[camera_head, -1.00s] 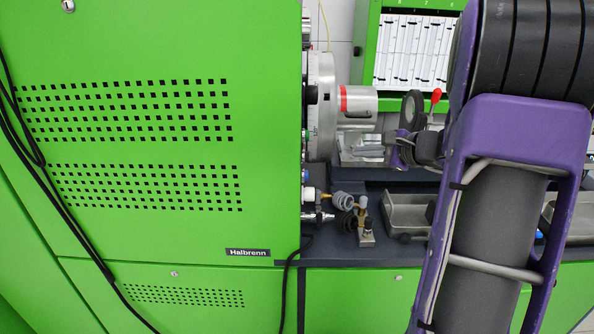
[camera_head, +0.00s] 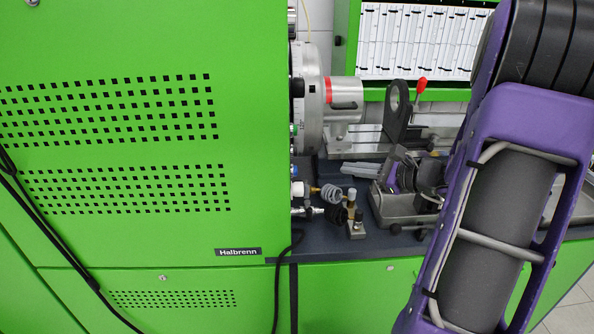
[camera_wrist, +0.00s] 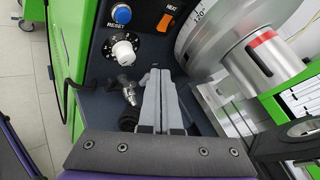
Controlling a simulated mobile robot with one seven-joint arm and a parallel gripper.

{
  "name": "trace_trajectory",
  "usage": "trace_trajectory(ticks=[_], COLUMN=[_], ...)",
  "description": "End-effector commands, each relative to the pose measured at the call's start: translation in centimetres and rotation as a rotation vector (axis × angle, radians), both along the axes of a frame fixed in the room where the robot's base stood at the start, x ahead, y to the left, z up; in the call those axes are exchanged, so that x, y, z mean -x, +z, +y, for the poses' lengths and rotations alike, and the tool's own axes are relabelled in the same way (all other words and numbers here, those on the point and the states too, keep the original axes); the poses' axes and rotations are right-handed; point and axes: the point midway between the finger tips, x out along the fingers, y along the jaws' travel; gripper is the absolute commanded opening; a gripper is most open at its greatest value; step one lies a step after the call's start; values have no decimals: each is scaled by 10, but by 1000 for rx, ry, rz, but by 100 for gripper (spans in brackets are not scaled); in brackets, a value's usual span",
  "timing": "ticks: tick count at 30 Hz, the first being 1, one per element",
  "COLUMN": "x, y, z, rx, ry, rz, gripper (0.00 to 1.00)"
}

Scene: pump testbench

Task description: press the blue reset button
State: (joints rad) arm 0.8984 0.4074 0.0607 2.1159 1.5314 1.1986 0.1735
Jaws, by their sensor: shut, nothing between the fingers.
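The blue reset button (camera_wrist: 122,14) is a round blue cap in a pale ring, above the word RESET on the dark panel, near the top of the wrist view. In the head view the panel is nearly edge-on, and the button shows only as a small blue spot (camera_head: 294,171). My gripper (camera_wrist: 157,72) is shut and empty, its two grey fingers side by side. In the wrist view its tips lie below and right of the button. In the head view my gripper (camera_head: 345,168) is right of the panel, apart from it, at about the blue spot's height.
An orange HEAT switch (camera_wrist: 165,22) and white-black dial (camera_wrist: 124,52) are near the button. A metal fitting (camera_wrist: 128,92) sticks out below. The large metal chuck (camera_head: 313,98) is above my gripper. A valve block (camera_head: 354,215) and grey tray (camera_head: 385,208) are below.

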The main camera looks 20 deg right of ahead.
Motion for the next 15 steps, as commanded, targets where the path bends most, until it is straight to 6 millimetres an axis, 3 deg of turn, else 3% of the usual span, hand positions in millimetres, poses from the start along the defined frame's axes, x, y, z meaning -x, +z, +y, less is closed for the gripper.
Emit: trace_trajectory(ticks=[15], x=[-18], y=[-2], z=[63], rx=[1], ry=[3], rz=[-1], gripper=[0])
